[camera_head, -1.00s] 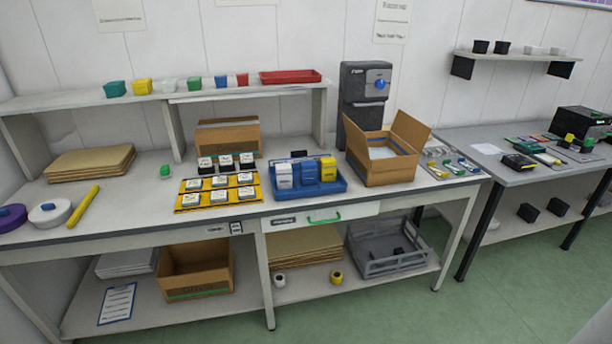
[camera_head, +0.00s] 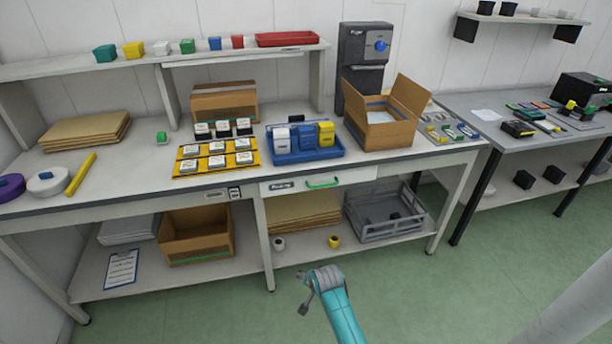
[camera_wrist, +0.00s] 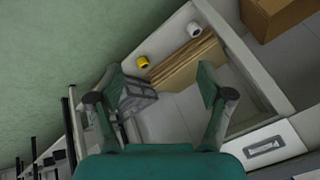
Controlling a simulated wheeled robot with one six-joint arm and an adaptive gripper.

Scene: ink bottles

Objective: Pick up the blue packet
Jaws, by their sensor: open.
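The blue packet (camera_head: 307,140) stands upright in the blue tray (camera_head: 304,158) on the workbench. It sits between a white packet (camera_head: 282,141) on its left and a yellow packet (camera_head: 326,134) on its right. My gripper (camera_head: 306,294) is in front of the bench, low and well away from the tray. In the wrist view my gripper (camera_wrist: 161,80) has its two fingers spread, with nothing between them. The blue packet does not show in the wrist view.
A yellow rack of white-topped items (camera_head: 217,164) lies left of the tray. An open cardboard box (camera_head: 380,135) stands to its right. A drawer with a green handle (camera_head: 322,183) is below. The lower shelf holds a grey crate (camera_head: 384,230) and a cardboard box (camera_head: 196,247).

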